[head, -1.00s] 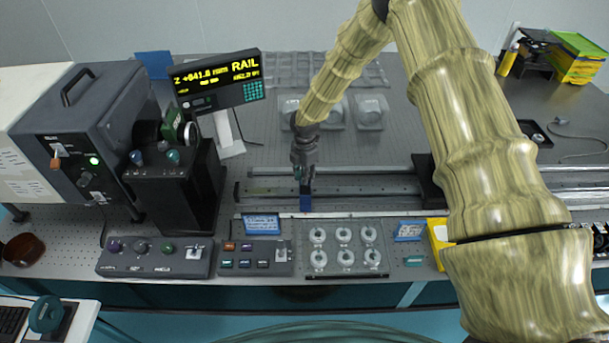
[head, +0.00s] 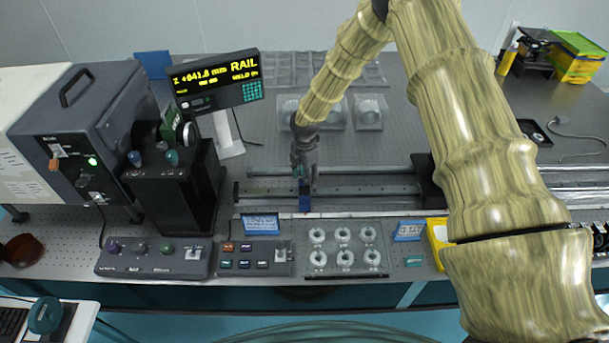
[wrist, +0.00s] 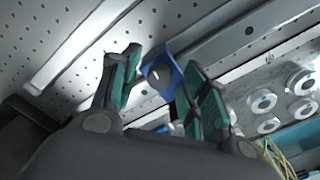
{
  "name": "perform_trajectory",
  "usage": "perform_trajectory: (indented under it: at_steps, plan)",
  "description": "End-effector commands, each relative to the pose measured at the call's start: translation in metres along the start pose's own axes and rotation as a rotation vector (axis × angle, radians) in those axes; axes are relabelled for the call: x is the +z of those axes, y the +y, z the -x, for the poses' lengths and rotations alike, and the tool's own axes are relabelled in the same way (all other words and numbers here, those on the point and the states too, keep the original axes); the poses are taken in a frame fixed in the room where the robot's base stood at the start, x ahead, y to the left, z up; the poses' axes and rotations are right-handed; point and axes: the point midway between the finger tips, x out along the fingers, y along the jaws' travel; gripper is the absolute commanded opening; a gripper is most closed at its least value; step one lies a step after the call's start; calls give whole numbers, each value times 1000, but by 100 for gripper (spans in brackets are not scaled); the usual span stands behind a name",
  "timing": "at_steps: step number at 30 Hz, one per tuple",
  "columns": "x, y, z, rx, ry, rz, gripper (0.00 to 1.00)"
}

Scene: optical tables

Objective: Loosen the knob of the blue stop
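The blue stop (head: 305,204) sits on the front of the long rail in the middle of the table. In the wrist view the blue stop (wrist: 161,72) shows as a blue plate with a hole, between and beyond my fingertips. My gripper (head: 303,180) reaches down over it from behind. In the wrist view my gripper (wrist: 160,88) has its two teal-padded fingers apart, one on each side of the stop. A small blue part shows low between the fingers. I cannot make out the knob clearly, nor whether either pad touches it.
The rail (head: 365,189) runs to a dark block (head: 427,180) at right. In front are a clear tray of several white rings (head: 344,251), a button panel (head: 252,258) and a blue label (head: 261,225).

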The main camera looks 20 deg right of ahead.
Motion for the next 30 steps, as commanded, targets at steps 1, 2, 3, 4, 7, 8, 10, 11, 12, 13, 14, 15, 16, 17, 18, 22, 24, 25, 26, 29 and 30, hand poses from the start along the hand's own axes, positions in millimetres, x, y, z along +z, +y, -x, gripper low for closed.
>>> perform_trajectory:
  at_steps: [1,2,3,4,7,8,10,11,12,13,14,15,16,17,18,22,24,25,26,29,30]
  plan:
    - [0,0,0,0,0,0,45]
    - [0,0,0,0,0,0,45]
    - [-1,0,0,0,0,0,45]
    - [-1,0,0,0,1,0,45]
    - [-1,0,2,0,1,1,45]
    - [-1,0,4,0,1,0,45]
    - [-1,0,9,0,1,0,45]
    - [0,0,13,1,1,0,45]
    - [0,1,18,1,0,0,45]
    - [0,1,23,2,0,0,45]
    - [0,1,28,2,0,0,45]
    - [0,1,34,2,1,0,45]
    - [0,1,40,3,1,0,45]
    - [0,1,46,3,1,-1,45]
    - [0,0,53,2,1,-1,45]
    - [1,1,77,3,0,0,45]
    - [0,0,88,1,1,0,45]
    - [0,0,92,1,1,0,45]
    - [0,0,96,2,0,0,45]
    - [1,0,107,0,1,0,45]
    - [1,0,111,0,1,0,45]
